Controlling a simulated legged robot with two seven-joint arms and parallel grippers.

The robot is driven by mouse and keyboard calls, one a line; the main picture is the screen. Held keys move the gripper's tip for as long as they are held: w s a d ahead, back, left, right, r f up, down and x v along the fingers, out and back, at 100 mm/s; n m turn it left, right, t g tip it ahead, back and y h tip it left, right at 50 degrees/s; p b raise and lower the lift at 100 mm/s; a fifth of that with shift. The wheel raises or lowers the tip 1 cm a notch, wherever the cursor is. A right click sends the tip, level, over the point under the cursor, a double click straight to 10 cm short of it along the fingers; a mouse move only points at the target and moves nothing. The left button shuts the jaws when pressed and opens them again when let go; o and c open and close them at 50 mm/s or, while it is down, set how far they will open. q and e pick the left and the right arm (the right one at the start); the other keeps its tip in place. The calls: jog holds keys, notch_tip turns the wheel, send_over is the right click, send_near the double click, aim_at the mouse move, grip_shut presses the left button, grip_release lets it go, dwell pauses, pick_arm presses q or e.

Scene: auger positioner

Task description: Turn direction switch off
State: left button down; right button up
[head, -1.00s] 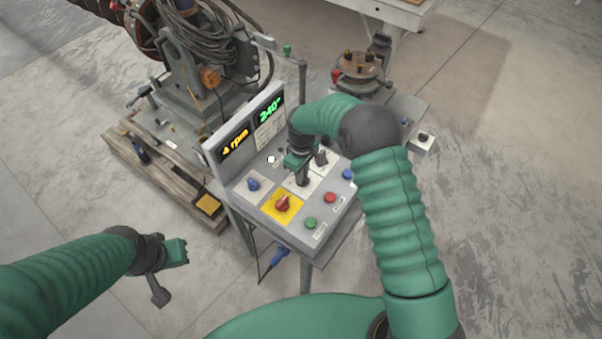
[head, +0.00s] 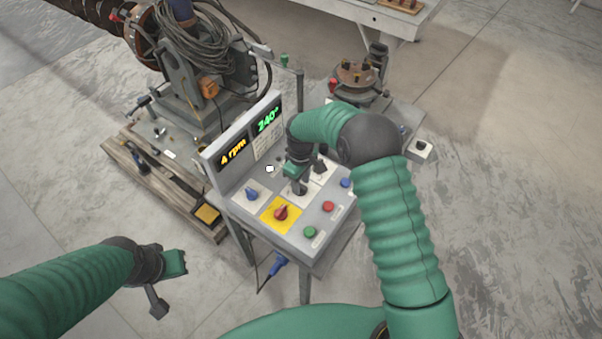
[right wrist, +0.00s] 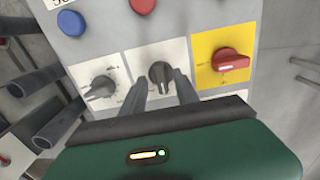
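The control panel (head: 262,220) carries several knobs and buttons. A dark rotary switch (right wrist: 160,73) on a white plate is in the middle of the right wrist view, with a grey knob (right wrist: 100,88) to its left and a red knob (right wrist: 232,60) on a yellow plate to its right. The labels are too small to read, so I cannot tell which is the direction switch. My right gripper (right wrist: 162,82) is open, its two fingertips apart at either side of the middle switch; contact is unclear. It hides that switch in the head view. My left gripper (head: 158,300) hangs away from the panel; its opening is unclear.
The display board (head: 235,150) reads 4 rpm and 240°. Nearby are a blue knob (head: 252,194), a red button (head: 328,206) and a green button (head: 309,232). Cabled machinery (head: 190,80) stands on a wooden pallet behind left. Floor to the right is clear.

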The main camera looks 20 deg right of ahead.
notch_tip(320, 180, up, 16)
jog(key=b, duration=0.2)
jog(key=shift+r, duration=0.25)
jog(key=s+d+f+m+t, duration=0.1)
jog(key=s+f+m, duration=0.1)
jog(key=s, duration=0.9)
jog(key=s+d+f+m+t, duration=0.1)
jog(key=s+m, duration=0.4)
jog(key=s, duration=0.6)
notch_tip(320, 180, down, 3)
jog(key=shift+s+d+r+m+t, duration=0.2)
jog(key=shift+d+m+t, duration=0.1)
jog(key=shift+d, duration=0.25)
jog(key=shift+s+r, duration=0.1)
jog(key=shift+s, duration=0.05)
